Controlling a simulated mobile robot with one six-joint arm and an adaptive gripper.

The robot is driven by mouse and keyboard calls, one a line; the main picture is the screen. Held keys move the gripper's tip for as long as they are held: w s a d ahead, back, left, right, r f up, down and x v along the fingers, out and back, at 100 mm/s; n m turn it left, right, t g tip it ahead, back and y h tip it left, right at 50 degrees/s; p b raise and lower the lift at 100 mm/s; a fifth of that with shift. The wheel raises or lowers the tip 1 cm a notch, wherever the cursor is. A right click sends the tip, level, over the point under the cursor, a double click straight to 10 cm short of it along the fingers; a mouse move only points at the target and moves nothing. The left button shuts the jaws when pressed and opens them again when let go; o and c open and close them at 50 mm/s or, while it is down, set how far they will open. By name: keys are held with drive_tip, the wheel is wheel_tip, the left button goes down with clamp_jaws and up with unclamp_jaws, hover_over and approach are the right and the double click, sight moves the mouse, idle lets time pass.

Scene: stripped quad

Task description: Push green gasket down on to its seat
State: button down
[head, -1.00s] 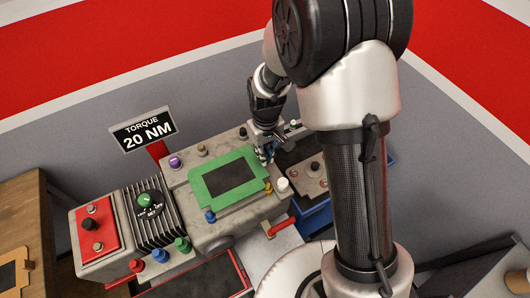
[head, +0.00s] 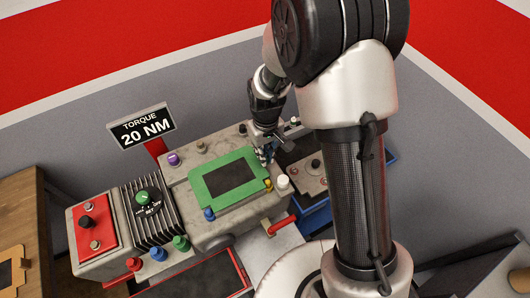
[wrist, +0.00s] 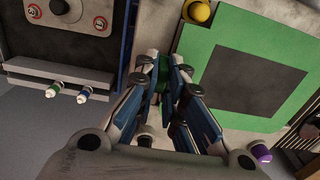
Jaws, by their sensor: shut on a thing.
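The green gasket (head: 222,163) is a flat frame around a dark rectangular opening, over the top of the grey metal housing (head: 212,236). In the wrist view the gasket (wrist: 204,42) fills the upper right. My gripper (head: 264,155) is at its right edge in the head view. In the wrist view my gripper (wrist: 162,75) has its blue-grey fingers closed around a green piece, which looks like a tab of the gasket. The fingers hide most of that piece. I cannot tell whether the gasket lies flush on its seat, which is hidden under it.
Around the gasket stand a purple cap (head: 173,159), a blue cap (head: 209,215), a yellow cap (head: 268,184) and a white cap (head: 282,182). A torque sign (head: 141,127) stands behind the housing. A blue bin (head: 316,217) is to the right, a red handle (head: 281,224) at the front.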

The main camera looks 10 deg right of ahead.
drive_tip(key=shift+f+b, duration=0.75)
drive_tip(key=shift+f, duration=0.35)
drive_tip(key=c, duration=1.6)
unclamp_jaws()
drive_tip(key=shift+r, duration=0.1)
wheel_tip(320, 180, up, 12)
drive_tip(key=shift+d+f, duration=0.1)
drive_tip(key=s+d+r+m+t, duration=0.1)
drive_tip(key=s+d+r, duration=0.2)
drive_tip(key=s, duration=0.4)
drive_tip(key=s+d+r+m+t+b, duration=0.1)
drive_tip(key=s+d+r+m+t, duration=0.1)
drive_tip(key=s+r, duration=0.4)
drive_tip(key=s+d+r+m+t, duration=0.1)
drive_tip(key=s+d+r, duration=0.3)
drive_tip(key=s, duration=0.4)
drive_tip(key=shift+r+m+t+b, duration=0.15)
drive_tip(key=shift+m+t+b, duration=0.15)
drive_tip(key=shift+b, duration=0.05)
